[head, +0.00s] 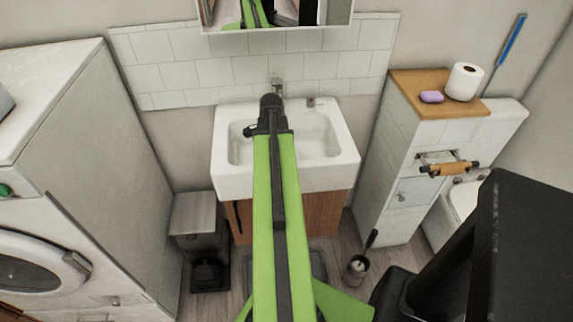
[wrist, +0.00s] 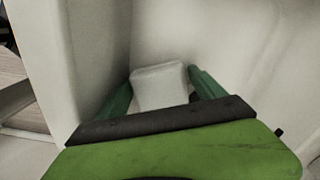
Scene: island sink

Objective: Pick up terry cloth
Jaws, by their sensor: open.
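A pale, block-shaped thing (wrist: 160,86), which looks like the folded terry cloth, lies inside a white basin in the wrist view. My gripper (wrist: 161,76) is open, with one green finger on each side of it. The fingers look close to its sides, but I cannot tell whether they touch. Its lower part is hidden behind the gripper body. In the head view my green arm reaches out over the white sink (head: 338,165). The cloth and the fingertips cannot be made out there.
The basin walls stand close around the gripper. A faucet (head: 277,88) is behind the sink. A washing machine (head: 38,262) is at the left and a grey bin (head: 198,215) is beside the sink. A tiled cabinet at the right bears purple soap (head: 431,97) and a paper roll (head: 464,82).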

